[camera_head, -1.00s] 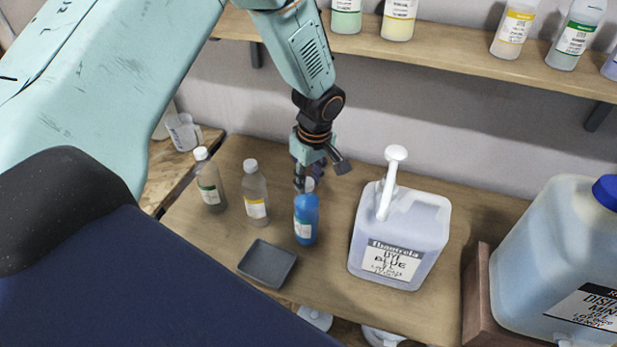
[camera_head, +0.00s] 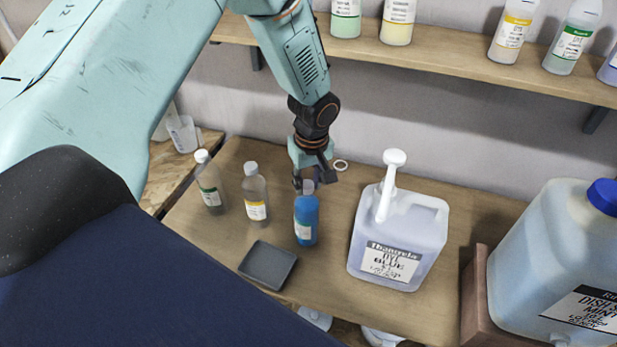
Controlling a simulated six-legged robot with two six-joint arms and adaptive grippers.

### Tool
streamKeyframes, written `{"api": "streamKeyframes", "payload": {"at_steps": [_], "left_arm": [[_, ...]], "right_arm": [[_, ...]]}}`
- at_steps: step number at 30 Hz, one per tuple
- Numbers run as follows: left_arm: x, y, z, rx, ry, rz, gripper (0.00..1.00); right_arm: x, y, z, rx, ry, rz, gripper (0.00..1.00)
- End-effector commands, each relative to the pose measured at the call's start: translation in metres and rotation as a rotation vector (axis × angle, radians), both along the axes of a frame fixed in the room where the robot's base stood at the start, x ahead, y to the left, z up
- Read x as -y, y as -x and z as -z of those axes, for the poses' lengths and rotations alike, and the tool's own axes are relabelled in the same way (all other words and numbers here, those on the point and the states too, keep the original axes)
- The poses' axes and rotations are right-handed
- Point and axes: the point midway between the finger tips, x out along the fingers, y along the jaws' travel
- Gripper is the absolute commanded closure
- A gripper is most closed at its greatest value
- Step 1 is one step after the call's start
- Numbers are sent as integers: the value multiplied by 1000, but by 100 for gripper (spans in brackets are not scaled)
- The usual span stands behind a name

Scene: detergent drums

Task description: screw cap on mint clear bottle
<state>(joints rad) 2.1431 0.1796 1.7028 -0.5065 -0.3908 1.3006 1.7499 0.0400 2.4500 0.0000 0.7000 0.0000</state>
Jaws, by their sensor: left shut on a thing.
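A blue-filled bottle (camera_head: 306,222) with a pale label stands upright on the wooden bench. Its pale cap (camera_head: 308,187) is at the neck, partly hidden by the fingers. My left gripper (camera_head: 309,182) is above this bottle, shut on the cap. I cannot read which bottle is the mint one. My right gripper is not in view.
A dark square tray (camera_head: 267,264) lies in front of the bottles. A large jug with a white pump (camera_head: 400,240) stands close on the right. A drum with a blue cap (camera_head: 560,260) is at far right. A pale ring (camera_head: 341,165) lies behind the gripper.

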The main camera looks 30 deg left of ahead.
Motion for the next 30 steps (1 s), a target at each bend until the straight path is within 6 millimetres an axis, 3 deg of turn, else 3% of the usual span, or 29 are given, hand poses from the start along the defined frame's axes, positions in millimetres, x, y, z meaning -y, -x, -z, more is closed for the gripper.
{"api": "streamKeyframes", "payload": {"at_steps": [7,20,30], "left_arm": [[-1,4,0,-6,1,206,100],[-1,4,2,-6,1,270,100],[-3,5,2,-7,2,605,100]], "right_arm": [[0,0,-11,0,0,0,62],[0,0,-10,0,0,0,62],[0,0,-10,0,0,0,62]]}}
